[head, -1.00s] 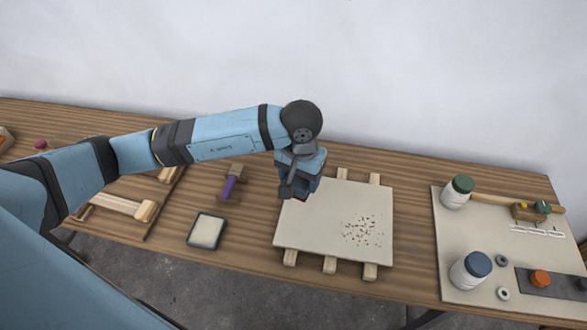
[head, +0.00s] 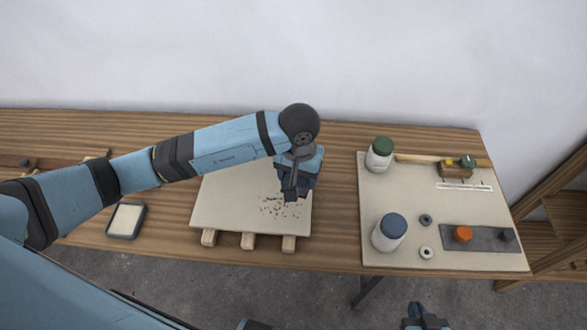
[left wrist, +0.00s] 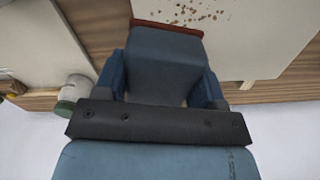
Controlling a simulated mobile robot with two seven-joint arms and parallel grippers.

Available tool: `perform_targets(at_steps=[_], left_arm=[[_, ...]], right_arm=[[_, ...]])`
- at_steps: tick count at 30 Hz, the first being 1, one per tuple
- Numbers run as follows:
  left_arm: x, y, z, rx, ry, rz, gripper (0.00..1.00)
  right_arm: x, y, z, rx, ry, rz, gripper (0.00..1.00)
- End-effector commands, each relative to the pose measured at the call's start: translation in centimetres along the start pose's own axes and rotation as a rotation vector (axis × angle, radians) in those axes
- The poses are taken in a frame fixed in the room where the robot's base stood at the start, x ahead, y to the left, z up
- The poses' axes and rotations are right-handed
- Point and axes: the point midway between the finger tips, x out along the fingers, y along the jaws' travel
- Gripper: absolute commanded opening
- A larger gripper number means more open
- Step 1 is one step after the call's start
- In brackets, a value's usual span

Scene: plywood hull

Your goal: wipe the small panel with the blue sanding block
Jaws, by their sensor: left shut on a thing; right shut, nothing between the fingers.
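The small panel (head: 230,205) is a pale board lying on wooden strips on the workbench. Dark brown specks (head: 275,208) are scattered on its right part. My left gripper (head: 292,190) is over the panel's right side, beside the specks, and covers part of that area. It is shut on the blue sanding block (left wrist: 168,68), which shows a reddish-brown edge in the left wrist view. In the head view the block is mostly hidden by the gripper. I cannot tell whether it touches the panel. My right gripper (head: 426,318) is shut and empty at the bottom edge, away from the bench.
A larger pale board (head: 415,190) to the right holds a green-lidded jar (head: 380,155), a blue-lidded jar (head: 389,233) and small parts. A dark-rimmed tray (head: 110,226) lies left of the panel. A wooden shelf (head: 565,210) stands at far right. Bare bench separates panel and larger board.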

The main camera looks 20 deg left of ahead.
Motion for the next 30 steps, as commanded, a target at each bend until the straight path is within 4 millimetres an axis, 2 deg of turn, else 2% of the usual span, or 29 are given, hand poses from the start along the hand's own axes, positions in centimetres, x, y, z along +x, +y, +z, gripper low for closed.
perform_targets(at_steps=[8, 21, 30], left_arm=[[1.0, 0.2, 0.0, -0.003, 0.0, 0.0, 0.45], [5.4, 0.2, 0.0, -0.002, 0.0, 0.001, 0.45], [6.3, 0.2, 0.0, -0.001, 0.001, 0.0, 0.45]], right_arm=[[0.2, 0.0, 0.3, 0.001, 0.0, 0.0, 0.0], [1.1, -0.1, 1.6, 0.005, 0.001, 0.0, 0.0], [1.3, -0.1, 2.0, 0.004, -0.001, 0.0, 0.0]])
